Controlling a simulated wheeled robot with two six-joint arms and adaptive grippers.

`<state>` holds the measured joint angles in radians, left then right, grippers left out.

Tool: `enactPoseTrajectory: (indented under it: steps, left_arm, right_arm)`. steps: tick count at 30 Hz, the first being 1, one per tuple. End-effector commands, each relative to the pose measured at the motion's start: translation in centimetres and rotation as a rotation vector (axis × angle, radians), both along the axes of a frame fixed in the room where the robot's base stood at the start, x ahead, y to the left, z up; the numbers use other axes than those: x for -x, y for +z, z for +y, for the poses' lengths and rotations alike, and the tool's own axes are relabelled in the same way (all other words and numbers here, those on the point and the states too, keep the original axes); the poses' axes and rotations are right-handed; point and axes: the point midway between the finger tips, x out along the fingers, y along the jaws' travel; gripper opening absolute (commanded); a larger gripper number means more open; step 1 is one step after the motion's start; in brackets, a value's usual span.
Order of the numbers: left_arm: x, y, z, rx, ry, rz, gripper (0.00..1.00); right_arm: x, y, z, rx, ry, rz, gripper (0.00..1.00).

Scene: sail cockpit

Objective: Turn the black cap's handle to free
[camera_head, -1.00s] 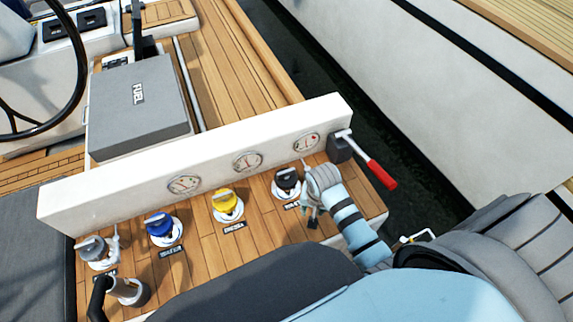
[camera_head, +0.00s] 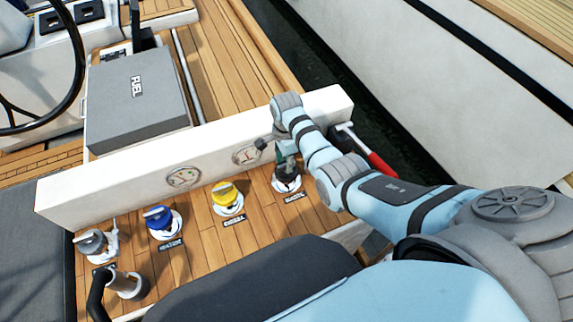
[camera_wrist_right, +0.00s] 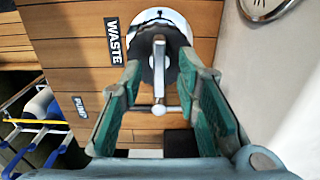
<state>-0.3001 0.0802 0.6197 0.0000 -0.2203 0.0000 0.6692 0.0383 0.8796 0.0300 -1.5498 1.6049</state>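The black cap (camera_head: 287,184) sits in a white round deck fitting on the teak panel, partly covered by my right gripper. In the right wrist view its upright grey handle (camera_wrist_right: 158,52) stands in the middle of the black top, beside a "WASTE" label (camera_wrist_right: 115,41). My right gripper (camera_head: 286,163) is over the cap, pointing down. In the right wrist view its green-padded fingers (camera_wrist_right: 160,68) are apart, one on each side of the handle, with a visible gap to it. My left gripper is not in view.
A yellow cap (camera_head: 227,196), a blue cap (camera_head: 160,219) and a grey cap (camera_head: 94,243) stand in a row to the left. A low white wall with gauges (camera_head: 183,177) runs behind them. A red-handled lever (camera_head: 379,164) is close to my right arm.

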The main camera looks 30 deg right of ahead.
Motion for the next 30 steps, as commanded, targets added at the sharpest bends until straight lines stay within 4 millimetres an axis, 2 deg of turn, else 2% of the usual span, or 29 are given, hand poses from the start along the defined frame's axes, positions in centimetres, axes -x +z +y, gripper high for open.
enactPoseTrajectory:
  steps: [1,3,11,15,17,30]
  left_arm:
    - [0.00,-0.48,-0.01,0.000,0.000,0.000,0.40]
    - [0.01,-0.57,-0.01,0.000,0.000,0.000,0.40]
    - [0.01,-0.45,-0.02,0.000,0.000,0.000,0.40]
    - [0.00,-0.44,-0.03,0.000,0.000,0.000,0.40]
    - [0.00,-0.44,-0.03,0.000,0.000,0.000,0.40]
    - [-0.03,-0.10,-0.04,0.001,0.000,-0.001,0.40]
  right_arm:
    - [0.03,-0.79,0.01,0.000,0.000,0.001,0.30]
    - [0.03,-1.16,0.01,0.000,0.001,0.000,0.30]
    - [0.01,-1.15,0.02,0.000,0.001,-0.001,0.30]
    - [0.00,-1.13,0.03,0.000,0.001,-0.001,0.07]
    - [0.00,-1.12,0.03,0.000,0.001,-0.001,0.00]
    - [0.01,-1.04,0.04,0.000,0.042,0.000,0.00]
